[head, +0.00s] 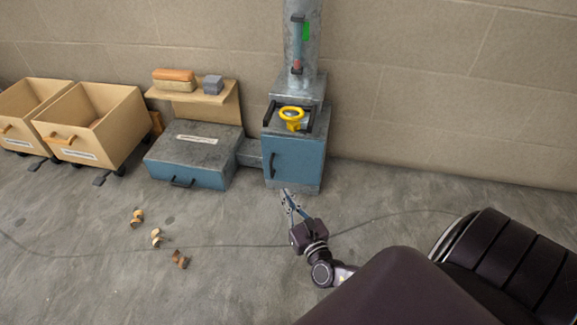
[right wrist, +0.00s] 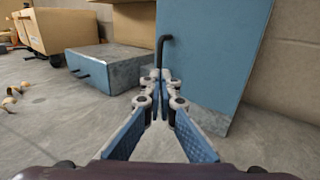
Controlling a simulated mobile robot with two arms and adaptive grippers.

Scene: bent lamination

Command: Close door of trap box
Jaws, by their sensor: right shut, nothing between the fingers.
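The likely trap box is the blue and grey metal box (head: 292,150) under the upright pipe. Its blue front door (head: 298,158) has a dark handle (head: 273,162) on the left side. In the right wrist view the door (right wrist: 210,55) fills the upper right, with its handle (right wrist: 161,50) at the left edge. I cannot tell whether the door is fully shut. My right gripper (head: 285,192) is shut and empty, low in front of the box. In the right wrist view its fingertips (right wrist: 160,76) overlap the handle's lower end; contact cannot be told. My left gripper is not in view.
A yellow handwheel (head: 291,118) sits on the box's top. A low blue-fronted box (head: 190,155) stands left of it, joined by a grey duct (head: 250,153). Wooden carts (head: 95,125) stand further left. Several small wooden pieces (head: 156,237) lie on the floor. A thin cable crosses the floor.

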